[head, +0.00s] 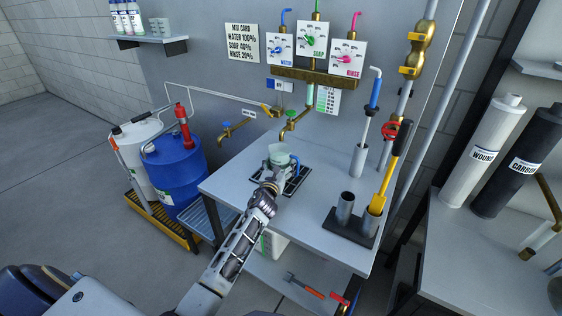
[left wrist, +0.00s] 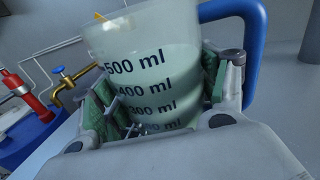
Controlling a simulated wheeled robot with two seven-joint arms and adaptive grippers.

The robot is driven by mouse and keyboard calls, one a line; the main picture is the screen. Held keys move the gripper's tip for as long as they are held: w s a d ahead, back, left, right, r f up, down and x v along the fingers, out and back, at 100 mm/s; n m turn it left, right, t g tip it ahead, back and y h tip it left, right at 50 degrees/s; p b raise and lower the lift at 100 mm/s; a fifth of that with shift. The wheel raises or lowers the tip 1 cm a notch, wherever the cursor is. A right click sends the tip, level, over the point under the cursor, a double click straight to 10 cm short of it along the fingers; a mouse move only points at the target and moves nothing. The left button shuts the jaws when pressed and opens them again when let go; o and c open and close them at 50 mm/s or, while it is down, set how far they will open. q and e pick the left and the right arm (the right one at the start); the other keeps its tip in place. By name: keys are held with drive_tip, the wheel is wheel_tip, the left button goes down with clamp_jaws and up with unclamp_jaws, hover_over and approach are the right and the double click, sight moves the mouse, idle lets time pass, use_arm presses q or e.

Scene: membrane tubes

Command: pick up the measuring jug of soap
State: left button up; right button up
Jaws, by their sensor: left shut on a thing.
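The measuring jug (head: 281,154) is a clear cup with a blue handle, at the black drain grid on the bench. In the left wrist view the jug (left wrist: 150,80) fills the middle, with black ml marks and pale green liquid. Its blue handle (left wrist: 240,20) is at the right. My left gripper (head: 272,170) is shut on the jug, with a finger on each side of its body. It also shows in the left wrist view (left wrist: 155,105). I cannot tell whether the jug's base touches the grid. My right gripper is not in view.
The metal bench (head: 240,183) has free room at left. A brass tap (head: 291,122) hangs just above and behind the jug. A black holder (head: 350,227) with tubes and a yellow-handled tool stands at right. A blue drum (head: 176,180) stands left of the bench.

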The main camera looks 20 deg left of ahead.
use_arm(q)
drive_tip(key=shift+s+d+p, duration=0.2)
drive_tip(key=shift+s+d, duration=0.1)
drive_tip(key=shift+s, duration=1.45)
drive_tip(key=shift+s+d+p, duration=0.25)
drive_tip(key=shift+s, duration=1.45)
drive_tip(key=shift+s+d+p, duration=0.2)
drive_tip(key=shift+s+d, duration=0.1)
drive_tip(key=shift+s, duration=1.45)
drive_tip(key=shift+s+d, duration=0.15)
drive_tip(key=shift+s, duration=0.7)
drive_tip(key=shift+s+d, duration=0.1)
drive_tip(key=shift+s, duration=0.7)
drive_tip(key=shift+s+r, duration=0.1)
drive_tip(key=shift+s, duration=0.15)
drive_tip(key=shift+s+d, duration=0.1)
drive_tip(key=shift+s, duration=0.05)
